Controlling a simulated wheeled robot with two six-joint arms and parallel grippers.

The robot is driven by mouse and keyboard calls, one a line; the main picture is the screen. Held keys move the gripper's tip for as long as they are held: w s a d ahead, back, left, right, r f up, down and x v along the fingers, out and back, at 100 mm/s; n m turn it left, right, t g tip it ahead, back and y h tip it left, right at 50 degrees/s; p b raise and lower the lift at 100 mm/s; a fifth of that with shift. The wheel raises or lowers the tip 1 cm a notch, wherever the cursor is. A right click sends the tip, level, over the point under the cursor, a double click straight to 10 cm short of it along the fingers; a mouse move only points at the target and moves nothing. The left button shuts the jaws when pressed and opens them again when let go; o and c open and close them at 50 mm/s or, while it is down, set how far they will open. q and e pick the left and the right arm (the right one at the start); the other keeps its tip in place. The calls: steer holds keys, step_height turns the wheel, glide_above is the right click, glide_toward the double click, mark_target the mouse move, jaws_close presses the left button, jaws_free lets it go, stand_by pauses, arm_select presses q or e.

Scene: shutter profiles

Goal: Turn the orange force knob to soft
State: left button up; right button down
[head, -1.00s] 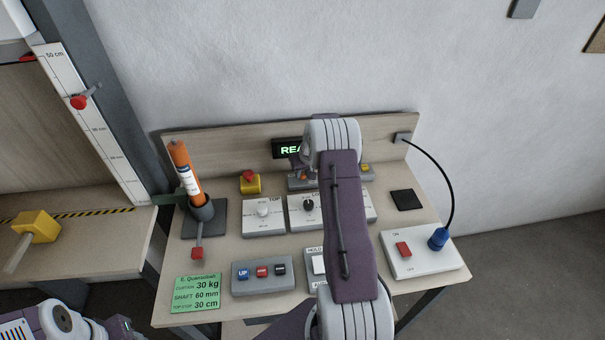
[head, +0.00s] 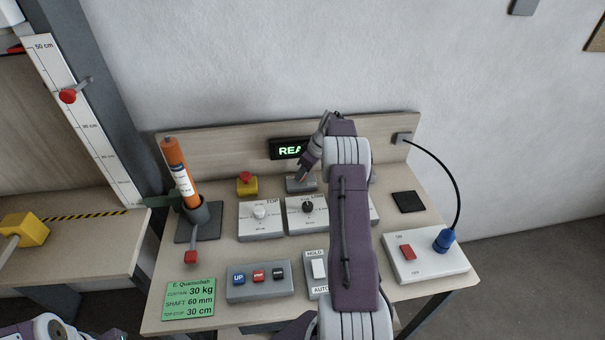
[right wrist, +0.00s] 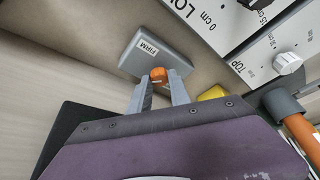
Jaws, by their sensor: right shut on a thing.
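The orange force knob (right wrist: 158,75) sits on the front of a grey box (right wrist: 160,50) with a FIRM label beside it. In the right wrist view my right gripper (right wrist: 159,84) has one finger on each side of the knob and is shut on it. In the head view my right gripper (head: 302,178) reaches down to the grey box (head: 296,186) at the back of the bench. The SOFT label and the knob's pointer cannot be made out. Only part of my left arm shows at the lower left; its gripper is not visible.
The TOP dial box (head: 262,219) and another dial box (head: 304,215) stand in front of the grey box. A yellow base with a red button (head: 247,184) is to its left. A lit display (head: 285,149) is behind. My right forearm covers the bench's middle right.

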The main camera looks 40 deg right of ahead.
stand_by(0.4)
steer(key=c, duration=1.2)
jaws_free()
steer(key=shift+d+r, duration=0.1)
steer(key=v, duration=0.9)
steer(key=shift+b, duration=0.3)
